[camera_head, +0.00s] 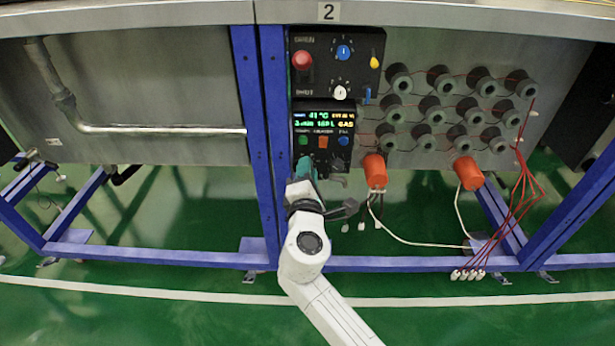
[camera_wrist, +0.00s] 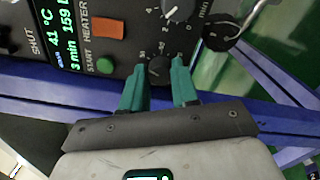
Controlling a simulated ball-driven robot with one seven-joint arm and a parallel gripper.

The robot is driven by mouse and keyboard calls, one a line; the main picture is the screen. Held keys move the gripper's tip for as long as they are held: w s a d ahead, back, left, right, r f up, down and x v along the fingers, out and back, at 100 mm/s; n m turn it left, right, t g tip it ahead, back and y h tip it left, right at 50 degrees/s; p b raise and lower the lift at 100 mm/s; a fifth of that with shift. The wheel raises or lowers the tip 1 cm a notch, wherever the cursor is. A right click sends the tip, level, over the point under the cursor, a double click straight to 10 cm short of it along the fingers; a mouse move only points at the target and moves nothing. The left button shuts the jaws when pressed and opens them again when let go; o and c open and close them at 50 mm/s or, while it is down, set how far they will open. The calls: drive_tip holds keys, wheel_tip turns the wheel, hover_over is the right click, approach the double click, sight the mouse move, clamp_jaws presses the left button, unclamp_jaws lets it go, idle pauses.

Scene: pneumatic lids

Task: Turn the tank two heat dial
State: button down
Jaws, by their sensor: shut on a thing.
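The heat dial (camera_wrist: 157,67) is a small black knob with a pale scale around it, below the green start button on the tank two control panel. The number plate 2 (camera_head: 328,11) is above that panel. My gripper (camera_wrist: 161,77) has teal fingers, one on each side of the dial, and is shut on it. In the head view my gripper (camera_head: 305,164) is at the panel's lower left corner and hides the dial. The display (camera_head: 323,119) reads about 41 °C. I cannot read the dial's exact setting.
The orange heater button (camera_wrist: 108,28), green start button (camera_wrist: 105,66) and another knob (camera_wrist: 179,10) are close to my fingers. A blue frame post (camera_head: 263,130) stands just left. Orange plugs (camera_head: 375,171) with cables hang at the right.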

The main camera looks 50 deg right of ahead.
drive_tip(key=shift+f+m, duration=0.1)
drive_tip(key=shift+m, duration=0.4)
drive_tip(key=c, duration=1.1)
unclamp_jaws()
drive_tip(key=p+v, duration=0.2)
drive_tip(key=v, duration=0.9)
drive_tip(key=shift+d, duration=0.15)
